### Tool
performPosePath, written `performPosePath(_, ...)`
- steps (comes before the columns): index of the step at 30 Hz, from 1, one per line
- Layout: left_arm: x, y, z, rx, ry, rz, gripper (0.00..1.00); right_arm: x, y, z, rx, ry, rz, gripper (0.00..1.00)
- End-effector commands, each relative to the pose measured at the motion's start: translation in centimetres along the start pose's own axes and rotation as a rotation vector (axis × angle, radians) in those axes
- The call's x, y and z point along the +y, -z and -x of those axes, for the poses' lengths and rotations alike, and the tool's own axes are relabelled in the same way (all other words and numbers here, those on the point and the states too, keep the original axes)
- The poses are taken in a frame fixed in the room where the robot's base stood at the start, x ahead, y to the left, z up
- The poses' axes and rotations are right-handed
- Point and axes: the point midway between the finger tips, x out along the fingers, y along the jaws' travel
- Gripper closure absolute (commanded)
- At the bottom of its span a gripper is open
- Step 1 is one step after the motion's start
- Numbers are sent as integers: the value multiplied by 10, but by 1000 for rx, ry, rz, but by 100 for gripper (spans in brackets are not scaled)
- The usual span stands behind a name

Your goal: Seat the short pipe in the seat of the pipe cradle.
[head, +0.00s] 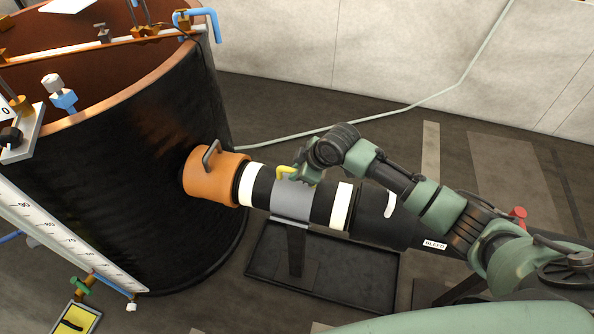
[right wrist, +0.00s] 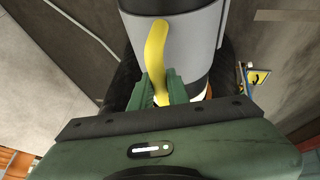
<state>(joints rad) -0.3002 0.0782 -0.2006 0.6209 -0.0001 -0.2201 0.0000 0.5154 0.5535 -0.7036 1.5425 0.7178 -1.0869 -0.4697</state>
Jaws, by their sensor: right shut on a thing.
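The short pipe (head: 321,205) is black with pale bands near both ends and a grey sleeve (head: 291,202) around its middle. A yellow handle (right wrist: 156,45) stands on the sleeve. My right gripper (head: 288,174) is shut on this handle, above the pipe; its green fingers (right wrist: 160,90) show around the handle's lower part in the right wrist view. The pipe cradle (head: 296,250) shows as a dark post below the sleeve. Its seat is hidden by the pipe, so I cannot tell whether they touch. My left gripper is not in view.
An orange collar (head: 214,177) on the big dark tank (head: 130,150) lines up with the pipe's left end. A black pipe (head: 375,212) lines up with its right end. A dark tray (head: 355,275) lies below. A hose crosses the floor behind.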

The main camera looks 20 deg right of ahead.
Motion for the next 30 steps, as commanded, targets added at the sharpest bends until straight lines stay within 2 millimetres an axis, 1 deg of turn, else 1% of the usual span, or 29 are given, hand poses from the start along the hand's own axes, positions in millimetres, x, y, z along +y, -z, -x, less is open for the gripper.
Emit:
performPosePath(1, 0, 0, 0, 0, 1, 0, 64, 2, 3, 2, 6, -4, 0, 100)
performPosePath(4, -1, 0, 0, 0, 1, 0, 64, 2, 2, 0, 6, -4, 0, 100)
performPosePath(5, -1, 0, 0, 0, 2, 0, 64, 0, -1, -2, 0, 0, 0, 78)
performPosePath(6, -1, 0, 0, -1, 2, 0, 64, 0, -1, -2, 0, 0, 0, 67)
performPosePath(7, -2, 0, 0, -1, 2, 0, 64, 0, -1, -2, 0, 0, 0, 62)
performPosePath(15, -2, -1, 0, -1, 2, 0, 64, 0, -1, -1, 0, 0, 0, 62)
performPosePath(19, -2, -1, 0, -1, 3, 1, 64, 1, 0, 4, 0, -1, 0, 62)
performPosePath(23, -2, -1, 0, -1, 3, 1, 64, 1, 0, 24, 1, -2, 2, 62)
performPosePath(30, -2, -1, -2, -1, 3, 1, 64, 1, 0, 76, 0, -3, 3, 62)
